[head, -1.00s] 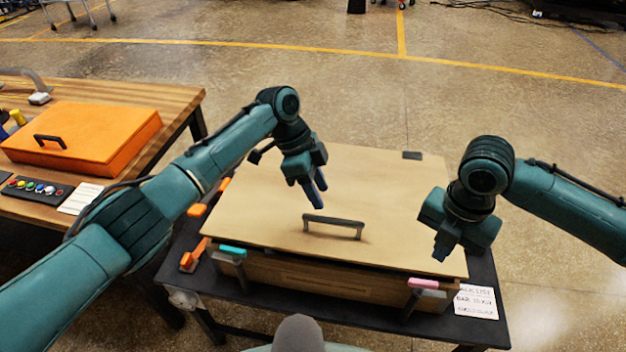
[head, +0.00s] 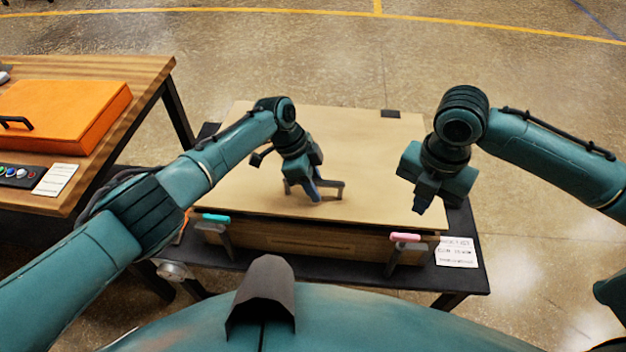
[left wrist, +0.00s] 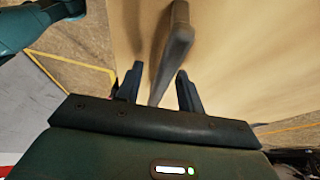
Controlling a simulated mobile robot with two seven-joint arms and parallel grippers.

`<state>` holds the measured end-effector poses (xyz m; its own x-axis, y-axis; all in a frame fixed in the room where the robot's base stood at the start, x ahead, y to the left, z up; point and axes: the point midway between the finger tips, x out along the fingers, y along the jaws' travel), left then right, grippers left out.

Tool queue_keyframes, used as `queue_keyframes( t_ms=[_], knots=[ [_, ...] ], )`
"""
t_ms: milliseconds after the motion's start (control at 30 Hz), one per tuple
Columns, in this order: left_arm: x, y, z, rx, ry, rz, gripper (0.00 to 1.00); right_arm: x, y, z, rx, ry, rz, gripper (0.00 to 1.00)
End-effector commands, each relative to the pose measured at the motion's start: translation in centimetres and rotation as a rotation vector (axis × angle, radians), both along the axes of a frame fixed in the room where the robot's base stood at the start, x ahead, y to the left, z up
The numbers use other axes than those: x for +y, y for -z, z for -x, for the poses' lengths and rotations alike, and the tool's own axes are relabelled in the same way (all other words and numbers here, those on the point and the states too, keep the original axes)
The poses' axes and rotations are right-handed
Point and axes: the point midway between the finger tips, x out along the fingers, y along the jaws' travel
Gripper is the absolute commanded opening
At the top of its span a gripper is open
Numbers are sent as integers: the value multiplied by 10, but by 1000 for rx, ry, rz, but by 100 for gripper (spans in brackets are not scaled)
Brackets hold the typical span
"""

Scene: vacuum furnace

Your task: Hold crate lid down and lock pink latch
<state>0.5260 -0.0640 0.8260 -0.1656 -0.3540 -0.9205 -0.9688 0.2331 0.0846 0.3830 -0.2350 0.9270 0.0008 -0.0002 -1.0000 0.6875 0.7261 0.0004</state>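The wooden crate (head: 300,240) stands on a black table with its flat tan lid (head: 375,150) on top. The lid has a dark grey handle (head: 338,188), also in the left wrist view (left wrist: 178,45). My left gripper (head: 316,198) is at the handle; in the left wrist view its fingers (left wrist: 160,88) are apart, one on each side of the bar. The pink latch (head: 405,237) is on the crate's front right, and the teal latch (head: 216,218) on its front left. My right gripper (head: 420,208) hangs above the lid's right edge, behind the pink latch; its finger gap is unclear.
A white note (head: 457,252) lies on the black table (head: 350,275) right of the crate. A wooden table (head: 140,75) at left holds an orange case (head: 75,110) and a button panel (head: 18,176). Floor behind and right is open.

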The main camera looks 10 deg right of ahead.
Motion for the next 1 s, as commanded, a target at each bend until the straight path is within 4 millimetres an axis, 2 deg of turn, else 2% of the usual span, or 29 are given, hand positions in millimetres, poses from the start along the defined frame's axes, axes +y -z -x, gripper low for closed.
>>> queue_keyframes(
  t_ms=[67,433,1000],
  knots=[
    [0,0,0,0,0,0,31,0,0,0,0,0,0,0],
    [0,0,0,1,0,0,1,0,0,0,0,0,0,0],
    [1,0,0,2,1,-1,0,0,0,0,0,0,0,0]
  ],
)
